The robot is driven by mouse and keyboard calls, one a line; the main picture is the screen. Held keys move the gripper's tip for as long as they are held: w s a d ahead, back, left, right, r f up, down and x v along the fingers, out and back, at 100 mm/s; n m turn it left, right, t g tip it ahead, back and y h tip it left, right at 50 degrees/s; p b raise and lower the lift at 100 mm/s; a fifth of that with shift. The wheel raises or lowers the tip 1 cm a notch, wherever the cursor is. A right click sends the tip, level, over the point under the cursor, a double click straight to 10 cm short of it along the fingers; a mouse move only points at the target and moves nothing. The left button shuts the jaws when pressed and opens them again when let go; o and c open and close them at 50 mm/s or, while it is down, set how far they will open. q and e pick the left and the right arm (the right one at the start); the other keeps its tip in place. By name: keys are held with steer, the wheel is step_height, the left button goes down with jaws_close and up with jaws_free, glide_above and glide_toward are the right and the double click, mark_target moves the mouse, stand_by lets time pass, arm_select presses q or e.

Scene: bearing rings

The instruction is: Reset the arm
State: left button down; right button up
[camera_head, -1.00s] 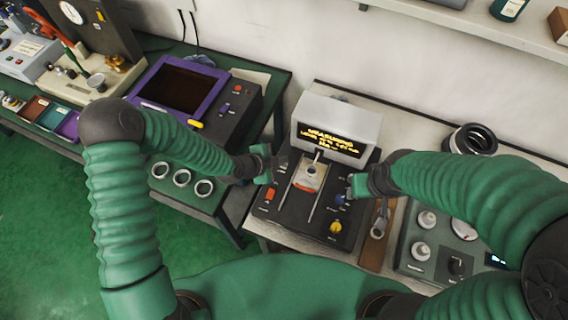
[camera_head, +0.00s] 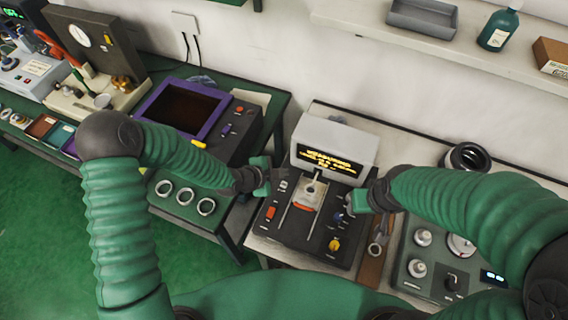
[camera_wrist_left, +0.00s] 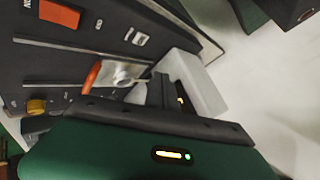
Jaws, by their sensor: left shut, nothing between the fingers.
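My left gripper (camera_head: 268,176) is at the left edge of the black measuring machine (camera_head: 290,231), shut and empty. In the left wrist view my left gripper (camera_wrist_left: 160,90) shows its dark fingers together, with the machine's panel, an orange button (camera_wrist_left: 58,13) and the pale display housing (camera_wrist_left: 192,82) behind it. My right gripper (camera_head: 350,203) is at the machine's right side. It is too small and turned to tell whether it is open. The metal slide (camera_head: 309,193) with an orange-red front edge lies between the two grippers, below the lit display (camera_head: 331,163).
Several rings, one the middle ring (camera_head: 185,195), lie on the green table at the left. A purple-framed screen (camera_head: 182,104) stands behind them. Dark stacked rings (camera_head: 467,157) and a scale-like device (camera_head: 440,262) are at the right. A shelf (camera_head: 440,48) runs along the wall.

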arm_select(q)
steer(key=s+a+r+n+g+y+b, duration=0.1)
steer(key=s+a+r+n+y, duration=0.2)
steer(key=s+a+r+n, duration=0.2)
steer(key=s+a+r+n+g+y+b, duration=0.1)
steer(key=s+a+r+n, duration=0.4)
steer(key=s+a+n, duration=0.7)
steer(key=a+n+g+y, duration=0.1)
steer(key=a+y, duration=0.1)
steer(key=shift+r+g+y, duration=0.25)
steer(key=shift+g+y, duration=0.05)
steer(key=shift+y, duration=0.1)
steer(key=shift+s+r, duration=0.1)
steer(key=shift+d, duration=0.1)
stand_by(0.4)
